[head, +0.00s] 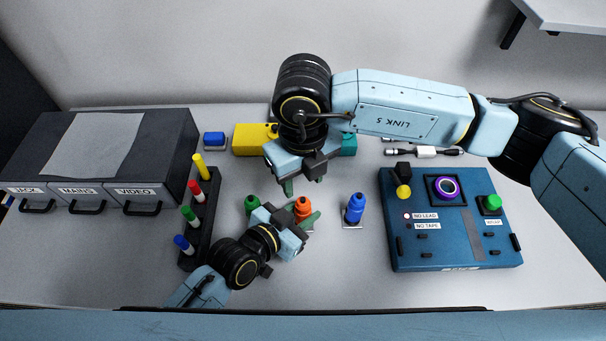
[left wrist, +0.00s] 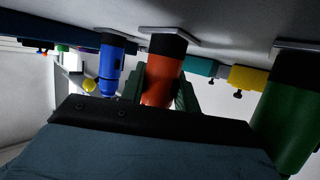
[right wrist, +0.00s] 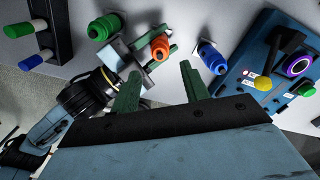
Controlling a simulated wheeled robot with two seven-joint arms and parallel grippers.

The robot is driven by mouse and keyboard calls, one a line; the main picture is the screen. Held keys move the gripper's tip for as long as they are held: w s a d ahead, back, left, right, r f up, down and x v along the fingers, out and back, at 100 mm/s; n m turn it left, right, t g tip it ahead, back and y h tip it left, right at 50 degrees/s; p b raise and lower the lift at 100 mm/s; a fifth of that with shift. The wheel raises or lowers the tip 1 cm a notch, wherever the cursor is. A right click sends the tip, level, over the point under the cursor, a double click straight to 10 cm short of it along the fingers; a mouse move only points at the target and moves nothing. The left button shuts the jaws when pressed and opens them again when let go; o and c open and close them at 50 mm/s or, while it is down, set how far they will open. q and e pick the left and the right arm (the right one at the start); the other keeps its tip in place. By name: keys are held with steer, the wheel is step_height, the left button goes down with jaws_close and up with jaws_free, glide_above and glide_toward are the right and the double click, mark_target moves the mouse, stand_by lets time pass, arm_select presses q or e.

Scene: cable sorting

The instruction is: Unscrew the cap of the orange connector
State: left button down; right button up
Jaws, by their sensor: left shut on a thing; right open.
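The orange connector (head: 303,209) stands on the table between a green connector (head: 252,204) and a blue connector (head: 355,208). My left gripper (head: 306,219) is shut on the orange connector, with one green finger on each side of it. The left wrist view shows its orange body (left wrist: 163,82) close up, with a dark section at the table end. My right gripper (head: 300,186) is open and empty, above and behind the orange connector. In the right wrist view its two fingers (right wrist: 162,92) are apart, and the orange connector (right wrist: 160,47) lies beyond them.
A dark rack (head: 201,229) with coloured pegs stands left, beside a drawer unit (head: 100,165). A blue test panel (head: 455,250) stands right.

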mark_target(303, 199)
steer(key=m, duration=0.7)
steer(key=shift+m, duration=0.4)
steer(key=m, duration=0.7)
steer(key=shift+f, duration=4)
steer(key=shift+c, duration=0.2)
